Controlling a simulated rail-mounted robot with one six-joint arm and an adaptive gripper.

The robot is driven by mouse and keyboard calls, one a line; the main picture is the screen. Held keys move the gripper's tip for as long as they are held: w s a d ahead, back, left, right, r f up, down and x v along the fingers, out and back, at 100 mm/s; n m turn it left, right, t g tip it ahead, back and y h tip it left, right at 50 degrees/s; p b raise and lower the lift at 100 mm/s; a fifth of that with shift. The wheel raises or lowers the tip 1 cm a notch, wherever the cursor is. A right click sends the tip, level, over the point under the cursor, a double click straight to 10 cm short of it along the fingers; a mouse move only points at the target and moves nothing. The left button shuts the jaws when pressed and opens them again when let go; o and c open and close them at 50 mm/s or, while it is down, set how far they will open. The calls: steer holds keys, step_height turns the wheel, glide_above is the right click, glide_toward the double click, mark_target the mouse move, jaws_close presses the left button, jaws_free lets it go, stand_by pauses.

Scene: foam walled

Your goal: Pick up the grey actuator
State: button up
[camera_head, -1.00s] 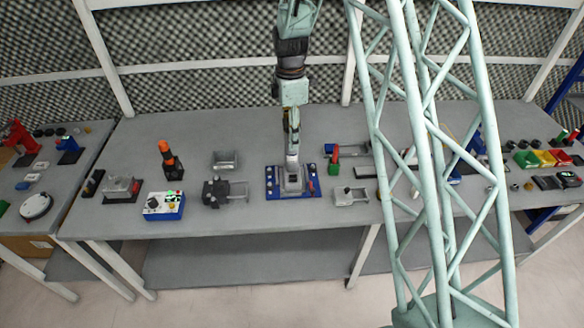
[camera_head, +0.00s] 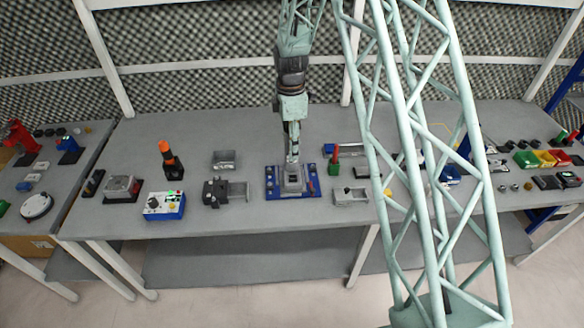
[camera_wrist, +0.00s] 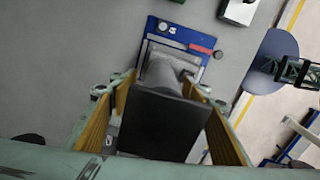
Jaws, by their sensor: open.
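The grey actuator (camera_head: 291,180) stands on a blue base plate (camera_head: 271,191) in the middle of the bench. In the wrist view it has a dark flat top (camera_wrist: 160,120) and a grey round body (camera_wrist: 163,74), with the blue plate (camera_wrist: 205,41) beyond. My gripper (camera_head: 291,155) is directly above and around its upper part. In the wrist view my gripper (camera_wrist: 160,95) has its tan-padded fingers apart, one on each side of the actuator. Contact between pads and actuator cannot be told. The actuator's lower part is mostly hidden in the wrist view.
A dark grey device (camera_head: 213,194) stands left of the plate, a grey fixture (camera_head: 345,196) right of it. A red and green piece (camera_head: 335,163) is behind right. A blue control box (camera_head: 163,206) and an orange-black piece (camera_head: 170,159) are further left. Bare bench lies behind the plate.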

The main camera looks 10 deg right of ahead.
stand_by(0.4)
jaws_close()
